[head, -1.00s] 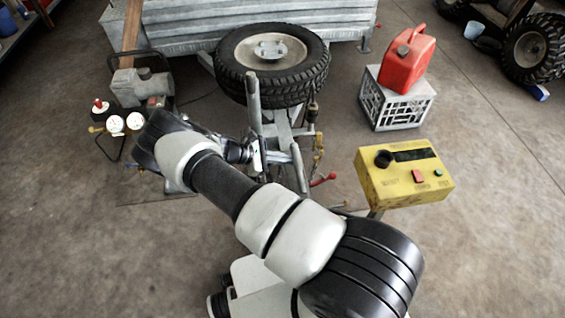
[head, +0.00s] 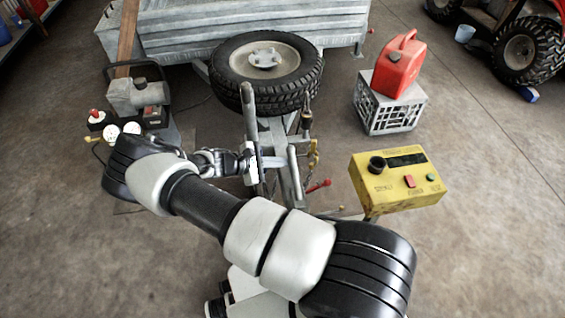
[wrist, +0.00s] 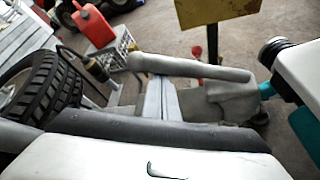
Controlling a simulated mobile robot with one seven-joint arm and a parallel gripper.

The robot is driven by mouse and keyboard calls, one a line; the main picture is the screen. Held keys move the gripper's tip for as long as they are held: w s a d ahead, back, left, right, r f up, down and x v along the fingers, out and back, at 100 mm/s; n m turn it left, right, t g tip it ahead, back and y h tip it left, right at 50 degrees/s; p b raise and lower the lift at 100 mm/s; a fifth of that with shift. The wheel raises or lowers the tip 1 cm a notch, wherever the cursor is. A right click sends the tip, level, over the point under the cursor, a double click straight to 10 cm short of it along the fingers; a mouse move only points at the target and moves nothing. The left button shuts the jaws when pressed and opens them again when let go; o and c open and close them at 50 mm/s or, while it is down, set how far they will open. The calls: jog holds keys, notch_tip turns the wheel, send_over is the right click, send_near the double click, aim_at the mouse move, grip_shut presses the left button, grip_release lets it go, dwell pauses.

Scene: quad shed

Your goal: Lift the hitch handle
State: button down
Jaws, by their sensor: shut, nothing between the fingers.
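The hitch handle looks to be the grey rounded bar (wrist: 195,67) that crosses the upper middle of the wrist view. In the head view the handle (head: 293,172) stands on the trailer's drawbar, just right of my gripper (head: 277,161). My gripper's pale fingers (wrist: 160,90) are shut together with nothing between them. Their tips reach the near side or underside of the bar; I cannot tell whether they touch it. The grey coupler body (wrist: 228,100) lies below the bar's right end.
A spare tyre (head: 266,70) lies on the trailer beyond the hitch. A yellow control box (head: 398,180) stands at right, near a red-tipped lever (head: 318,186). A red fuel can (head: 399,65) sits on a crate (head: 390,113). Gauges and a compressor (head: 138,97) are at left.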

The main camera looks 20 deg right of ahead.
jog(key=s+r+m+t+h+p, duration=0.1)
jog(key=s+r+m+t+p, duration=0.1)
jog(key=s+r, duration=0.2)
jog(key=shift+a+r+m, duration=0.35)
jog(key=shift+r+m, duration=0.05)
jog(key=shift+r, duration=0.35)
jog(key=shift+d, duration=0.1)
